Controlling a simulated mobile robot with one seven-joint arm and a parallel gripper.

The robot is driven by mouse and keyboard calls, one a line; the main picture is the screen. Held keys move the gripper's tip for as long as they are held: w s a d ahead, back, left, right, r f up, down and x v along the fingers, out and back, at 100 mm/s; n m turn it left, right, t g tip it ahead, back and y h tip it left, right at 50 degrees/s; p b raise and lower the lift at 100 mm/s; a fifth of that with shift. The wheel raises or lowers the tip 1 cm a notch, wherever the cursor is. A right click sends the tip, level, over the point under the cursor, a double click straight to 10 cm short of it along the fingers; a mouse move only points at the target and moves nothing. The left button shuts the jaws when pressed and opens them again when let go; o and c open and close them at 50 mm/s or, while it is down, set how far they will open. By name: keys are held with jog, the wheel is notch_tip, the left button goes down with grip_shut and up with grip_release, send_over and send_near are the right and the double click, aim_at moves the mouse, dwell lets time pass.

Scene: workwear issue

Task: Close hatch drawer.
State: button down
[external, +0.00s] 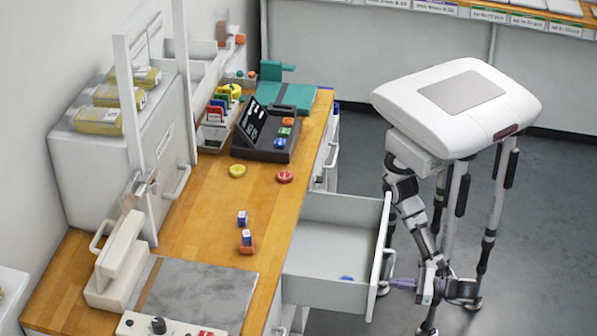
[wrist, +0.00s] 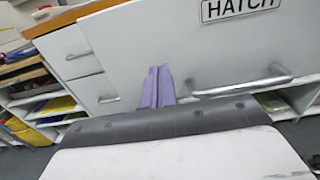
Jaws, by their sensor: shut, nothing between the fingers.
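The hatch drawer (external: 325,252) is pulled out from under the wooden counter in the external view. A small blue item (external: 346,278) lies in it. In the wrist view, its white front (wrist: 215,50) carries a HATCH label (wrist: 240,9) and a bar handle (wrist: 243,86). My gripper (external: 396,284) is by the lower outer face of the drawer front. Its purple fingers (wrist: 158,72) are shut and empty, pointing at the front just left of the handle in the wrist view. I cannot tell whether they touch it.
The wooden counter (external: 205,225) holds a dark terminal (external: 266,133), a red disc (external: 285,176), a yellow disc (external: 237,170) and small blocks. Another cabinet front with handles (wrist: 80,70) and open shelves (wrist: 35,100) are left in the wrist view. Grey floor (external: 345,150) is open around me.

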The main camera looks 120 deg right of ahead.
jog(key=shift+x, duration=1.6)
